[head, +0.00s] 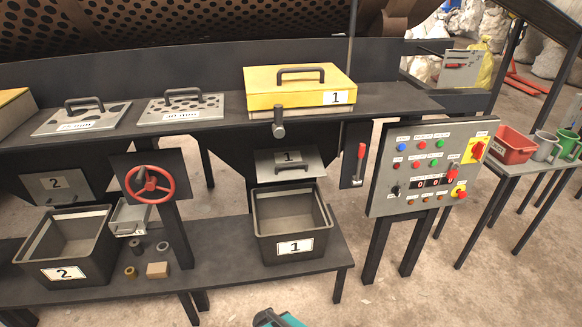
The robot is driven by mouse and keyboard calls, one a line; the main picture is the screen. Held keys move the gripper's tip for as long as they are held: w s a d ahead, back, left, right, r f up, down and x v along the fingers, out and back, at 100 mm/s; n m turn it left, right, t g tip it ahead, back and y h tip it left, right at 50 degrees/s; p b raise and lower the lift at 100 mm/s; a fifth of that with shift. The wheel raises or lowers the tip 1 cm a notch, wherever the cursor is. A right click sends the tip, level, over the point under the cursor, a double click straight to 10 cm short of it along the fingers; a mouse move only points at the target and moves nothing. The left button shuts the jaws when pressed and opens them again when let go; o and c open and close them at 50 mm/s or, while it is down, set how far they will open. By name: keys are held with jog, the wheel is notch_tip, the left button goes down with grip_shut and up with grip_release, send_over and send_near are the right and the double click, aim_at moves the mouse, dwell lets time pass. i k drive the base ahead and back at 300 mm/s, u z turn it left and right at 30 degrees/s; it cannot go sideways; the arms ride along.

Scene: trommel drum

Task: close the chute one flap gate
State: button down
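The chute one flap gate (265,168) is a grey plate marked 1 with a dark bar handle, below the yellow-lidded box. It appears tilted outward, its lower edge standing out over the bin marked 1 (262,228). The dark chute behind it is partly hidden. A teal and black end of my arm, probably my gripper (275,318), shows at the bottom edge, well below and apart from the flap. Its fingers are mostly out of frame.
A control panel (410,150) stands right of the chute. A red handwheel (149,184), the flap marked 2 (58,187) and a bin marked 2 (75,265) are at left. Small blocks lie on the lower bench (215,262). The floor in front is clear.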

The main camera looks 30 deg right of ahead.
aim_at(275, 165)
jog(key=u, duration=0.2)
jog(key=k, duration=0.75)
jog(key=u, duration=0.55)
jog(key=k, duration=0.6)
jog(key=u, duration=0.5)
jog(key=i, duration=1.05)
jog(key=z, duration=0.55)
jog(key=i, duration=0.95)
jog(key=z, duration=0.55)
